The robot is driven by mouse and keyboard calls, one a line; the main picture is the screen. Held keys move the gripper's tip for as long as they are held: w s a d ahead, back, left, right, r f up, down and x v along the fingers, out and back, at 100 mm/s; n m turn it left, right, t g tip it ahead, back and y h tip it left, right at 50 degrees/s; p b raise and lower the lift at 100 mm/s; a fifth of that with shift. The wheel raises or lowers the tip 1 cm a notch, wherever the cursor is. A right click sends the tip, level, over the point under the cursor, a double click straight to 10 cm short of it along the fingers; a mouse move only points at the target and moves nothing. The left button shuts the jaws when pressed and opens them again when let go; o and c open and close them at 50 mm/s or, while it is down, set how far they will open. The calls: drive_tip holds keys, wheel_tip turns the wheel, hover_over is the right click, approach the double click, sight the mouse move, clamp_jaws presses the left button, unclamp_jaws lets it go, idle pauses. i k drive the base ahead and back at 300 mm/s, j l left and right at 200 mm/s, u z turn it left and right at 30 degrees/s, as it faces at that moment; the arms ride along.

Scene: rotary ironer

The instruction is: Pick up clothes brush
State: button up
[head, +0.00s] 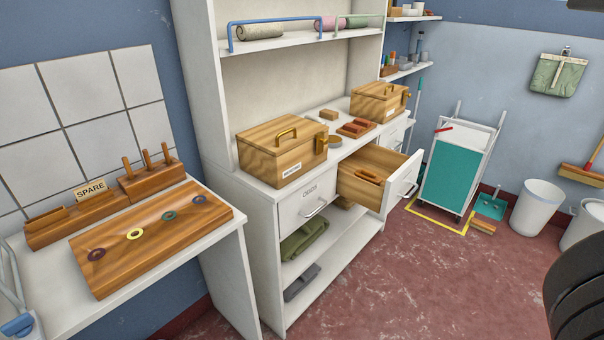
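No brush is clearly labelled as the clothes brush. An oblong wooden piece that looks like a brush back (369,177) lies inside the open drawer (401,187) of the white cabinet. Its bristles, if any, are hidden. A reddish-brown block set (356,128) and a small wooden block (328,114) lie on the cabinet top. Another small wooden block or brush (482,228) is on the floor beside the cart. My gripper is not in view; only a dark ribbed part, likely of my arm, shows at the lower right edge.
Two lidded wooden boxes (282,151) (379,102) stand on the cabinet top. A closed drawer (306,201) is left of the open one. A side table (66,289) with a ringed wooden board is at left. A teal cart (452,172) and white bin (537,208) are right. Red floor is clear in front.

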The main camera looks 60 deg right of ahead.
sight(369, 176)
drive_tip(key=z, duration=1.75)
drive_tip(key=i+j, duration=0.3)
drive_tip(key=i, duration=0.2)
drive_tip(key=i+j, duration=0.25)
drive_tip(key=i, duration=0.25)
drive_tip(key=i+j, duration=0.3)
drive_tip(key=i, duration=0.2)
